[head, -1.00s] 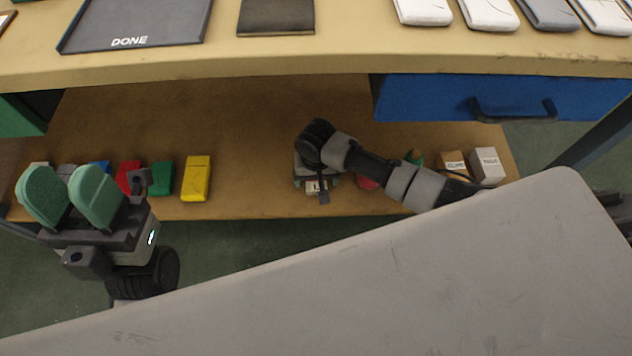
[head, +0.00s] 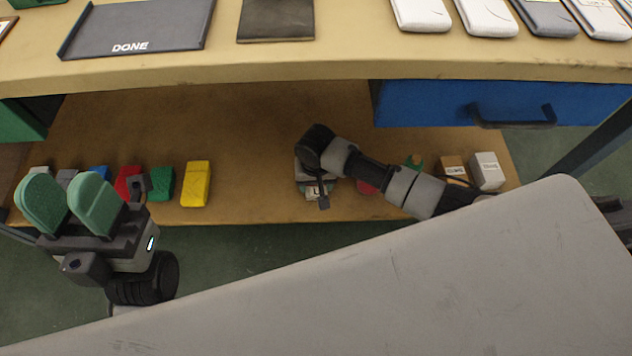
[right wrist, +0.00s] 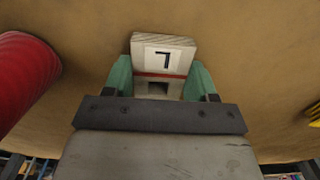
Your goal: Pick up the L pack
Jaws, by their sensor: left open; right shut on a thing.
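The L pack (right wrist: 164,57) is a small pale block with a black L and a red band. In the right wrist view it sits between the green fingers of my right gripper (right wrist: 161,85), which is shut on it. In the head view the pack (head: 314,193) shows only in part on the lower shelf; my right wrist covers the rest and the gripper's fingers. Whether it touches the shelf I cannot tell. My left gripper (head: 68,206) is open and empty, with green fingers, in front of the shelf's left end.
On the lower shelf (head: 250,140), a yellow pack (head: 196,183), a green pack (head: 162,184) and a red pack (head: 127,182) stand left. A red roll (right wrist: 22,80) is beside my right gripper. Two boxes (head: 487,171) stand right. The tabletop (head: 345,45) and blue drawer (head: 450,100) are overhead.

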